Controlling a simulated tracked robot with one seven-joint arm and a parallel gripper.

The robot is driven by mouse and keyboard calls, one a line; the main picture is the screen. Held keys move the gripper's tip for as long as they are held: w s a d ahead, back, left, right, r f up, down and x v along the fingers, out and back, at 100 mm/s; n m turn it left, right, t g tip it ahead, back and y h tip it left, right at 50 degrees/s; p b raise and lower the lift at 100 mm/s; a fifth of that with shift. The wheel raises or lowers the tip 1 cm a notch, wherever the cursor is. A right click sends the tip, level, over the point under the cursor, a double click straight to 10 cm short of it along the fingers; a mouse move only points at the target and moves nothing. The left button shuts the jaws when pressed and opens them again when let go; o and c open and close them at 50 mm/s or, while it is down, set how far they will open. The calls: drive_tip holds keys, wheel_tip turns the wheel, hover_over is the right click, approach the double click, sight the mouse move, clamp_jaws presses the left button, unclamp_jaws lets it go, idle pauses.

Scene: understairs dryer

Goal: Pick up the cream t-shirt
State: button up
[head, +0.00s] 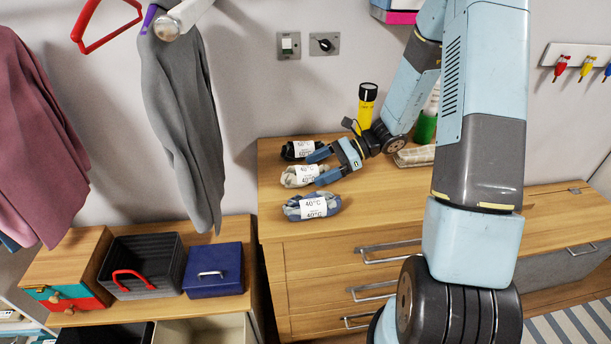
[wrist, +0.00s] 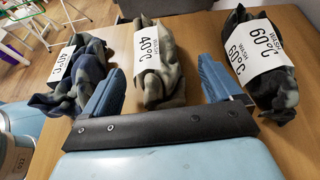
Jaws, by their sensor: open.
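The cream t-shirt (head: 291,177) is a rolled bundle with a white 40°C label, lying in the middle of a row of three bundles on the wooden dresser top. In the wrist view the cream t-shirt (wrist: 152,82) lies straight ahead, between the two blue fingers. My gripper (head: 318,168) is open, with its fingertips close to the right end of the bundle. In the wrist view my gripper (wrist: 163,80) has one finger on each side of the bundle's near end. I cannot tell whether the fingers touch it.
A dark bundle (head: 297,150) lies behind the cream one, and a blue-patterned bundle (head: 313,206) lies in front, both close to the fingers. A yellow torch (head: 366,105), green bottle (head: 426,123) and folded cloth (head: 414,156) stand to the right. Grey clothing (head: 183,120) hangs at left.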

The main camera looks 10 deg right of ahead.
drive_tip(key=shift+x, duration=1.45)
drive_tip(key=shift+s, duration=0.1)
drive_tip(key=c, duration=1.2)
